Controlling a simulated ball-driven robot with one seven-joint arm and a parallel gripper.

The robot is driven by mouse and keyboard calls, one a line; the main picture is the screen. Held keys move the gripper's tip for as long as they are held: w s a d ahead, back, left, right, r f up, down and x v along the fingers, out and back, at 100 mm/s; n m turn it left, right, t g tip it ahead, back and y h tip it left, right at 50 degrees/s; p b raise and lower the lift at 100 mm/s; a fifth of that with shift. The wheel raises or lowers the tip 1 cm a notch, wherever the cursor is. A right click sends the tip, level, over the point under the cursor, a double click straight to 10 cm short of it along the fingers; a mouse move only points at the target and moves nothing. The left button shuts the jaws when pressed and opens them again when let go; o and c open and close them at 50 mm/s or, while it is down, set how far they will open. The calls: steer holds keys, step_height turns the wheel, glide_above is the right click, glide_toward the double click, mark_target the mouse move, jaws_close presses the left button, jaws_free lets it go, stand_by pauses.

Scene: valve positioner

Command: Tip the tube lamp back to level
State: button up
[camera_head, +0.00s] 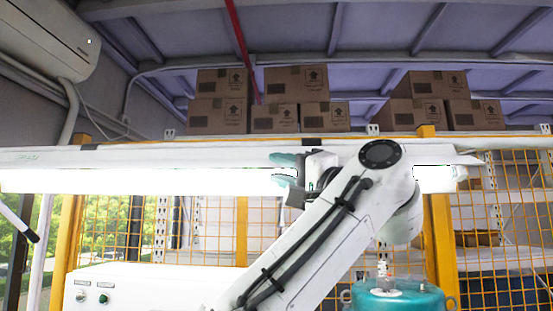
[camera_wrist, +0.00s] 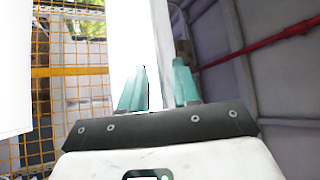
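The tube lamp (camera_head: 150,181) is a long, glowing white bar that runs across the head view from the left edge. Its right part (camera_head: 433,178) shows beyond my arm. It looks close to level here, and my arm hides a stretch of it. My gripper (camera_head: 284,169) is at the lamp near mid-picture, with one teal finger higher than the other. In the wrist view my gripper (camera_wrist: 159,85) has its fingers apart, with a bright white surface (camera_wrist: 140,30) of the lamp between and beyond them. Contact is not clear.
A white box with buttons (camera_head: 130,290) stands at lower left. A teal vessel (camera_head: 400,298) is at lower right. An orange mesh fence (camera_head: 520,210) stands behind, with cartons (camera_head: 290,85) on a high shelf. A wall unit (camera_head: 45,35) is at upper left.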

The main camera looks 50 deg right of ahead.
steer(key=shift+x, duration=0.95)
jaws_close()
steer(key=shift+f, duration=0.1)
stand_by(0.7)
